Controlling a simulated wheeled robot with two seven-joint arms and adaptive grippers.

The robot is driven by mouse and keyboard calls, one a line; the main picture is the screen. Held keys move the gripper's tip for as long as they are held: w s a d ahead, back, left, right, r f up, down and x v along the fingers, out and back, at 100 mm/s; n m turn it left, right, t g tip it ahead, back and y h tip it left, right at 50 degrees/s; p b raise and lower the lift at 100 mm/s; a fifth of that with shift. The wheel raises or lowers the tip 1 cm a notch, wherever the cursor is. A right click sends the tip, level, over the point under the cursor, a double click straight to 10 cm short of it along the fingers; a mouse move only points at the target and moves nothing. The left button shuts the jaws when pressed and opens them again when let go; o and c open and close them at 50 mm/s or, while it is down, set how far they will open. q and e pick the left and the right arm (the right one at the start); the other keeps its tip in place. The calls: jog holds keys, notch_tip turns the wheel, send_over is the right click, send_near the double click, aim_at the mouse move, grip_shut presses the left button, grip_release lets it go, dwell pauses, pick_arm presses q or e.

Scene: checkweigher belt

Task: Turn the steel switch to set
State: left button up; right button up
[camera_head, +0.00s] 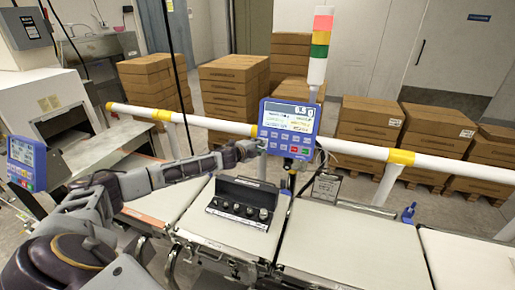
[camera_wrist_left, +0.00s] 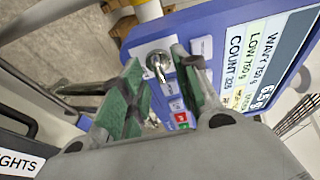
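The steel switch (camera_wrist_left: 158,64) is a small metal key-like lever on a pale square plate, at the left part of the blue control panel (camera_wrist_left: 208,22) in the left wrist view. The blue panel (camera_head: 289,128) also shows in the head view, with its display and buttons. My left gripper (camera_head: 250,148) reaches the panel's left side and hides the switch in that view. In the left wrist view, the green-padded fingers of my left gripper (camera_wrist_left: 156,62) are apart, one on each side of the switch. I cannot tell whether they touch it. My right gripper is out of view.
A black case of weights (camera_head: 240,203) stands open on the belt below my left arm. A white rail (camera_head: 345,147) runs behind the panel. A signal tower (camera_head: 320,45) rises behind it. The belt sections (camera_head: 350,245) to the right are clear.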

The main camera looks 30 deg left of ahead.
pick_arm(q)
jog(key=shift+s, duration=0.1)
jog(key=v, duration=1)
jog(key=shift+a, duration=0.2)
dwell(1.1)
jog(key=shift+s, duration=0.4)
jog(key=shift+s+d+r, duration=0.15)
jog(key=shift+s+r, duration=0.1)
jog(key=shift+s, duration=0.2)
dwell(0.5)
